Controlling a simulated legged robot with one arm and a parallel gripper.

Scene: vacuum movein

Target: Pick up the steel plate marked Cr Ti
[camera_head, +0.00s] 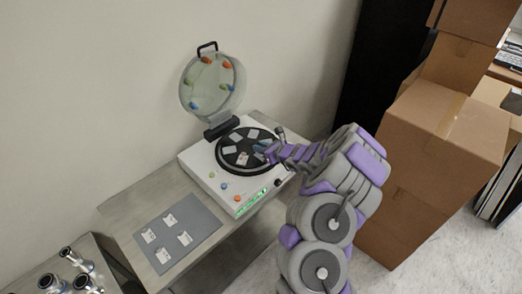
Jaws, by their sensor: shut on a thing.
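My gripper (268,155) is over the right side of a round black platter (246,171) on a white machine. It appears shut on a small plate, but the fingers hide most of it. Several small steel plates (235,137) lie on the platter, left of and behind my gripper. Several more labelled plates (163,256) lie on a grey mat (205,222) at the front left. The markings are too small to read, so I cannot tell which plate is marked Cr Ti.
The machine's round lid (212,72) stands open behind the platter, with coloured knobs on it. The white machine body (203,172) sits on a grey bench (120,212). Metal fittings (75,262) stand at the lower left. Cardboard boxes (440,125) are stacked at the right.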

